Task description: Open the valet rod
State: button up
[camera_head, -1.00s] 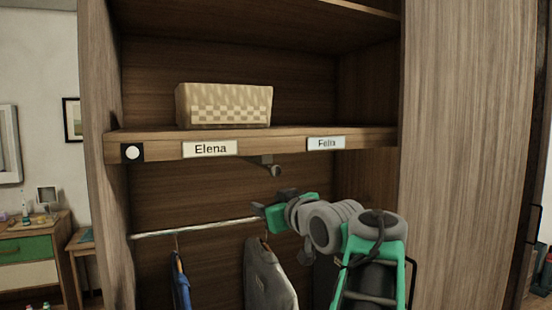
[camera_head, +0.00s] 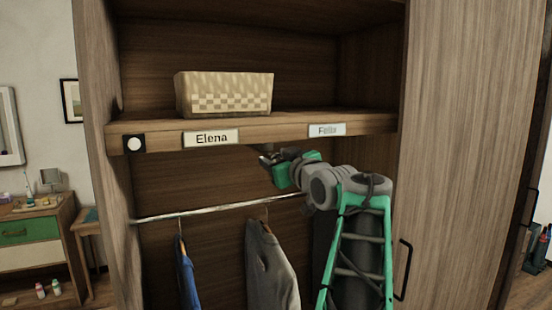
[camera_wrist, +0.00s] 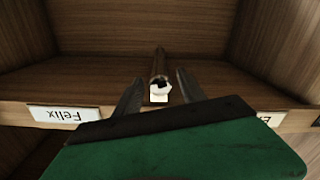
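The valet rod (camera_wrist: 160,80) shows in the wrist view as a short dark rod with a pale end, mounted under the shelf. Its end appears between the two fingers of my gripper (camera_wrist: 159,77), with gaps on both sides. My gripper is open. In the head view my gripper (camera_head: 266,154) is just under the front edge of the shelf, right of the Elena label, and largely hides the rod. I cannot tell how deep the rod lies between the fingers.
The shelf (camera_head: 160,140) carries a woven basket (camera_head: 225,95), an Elena label (camera_head: 211,138) and a Felix label (camera_head: 327,130). Below, a hanging rail (camera_head: 215,211) holds a blue garment (camera_head: 187,278) and a grey garment (camera_head: 268,270). Wooden side walls flank the opening.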

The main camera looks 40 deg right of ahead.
grip_shut()
dwell(1.2)
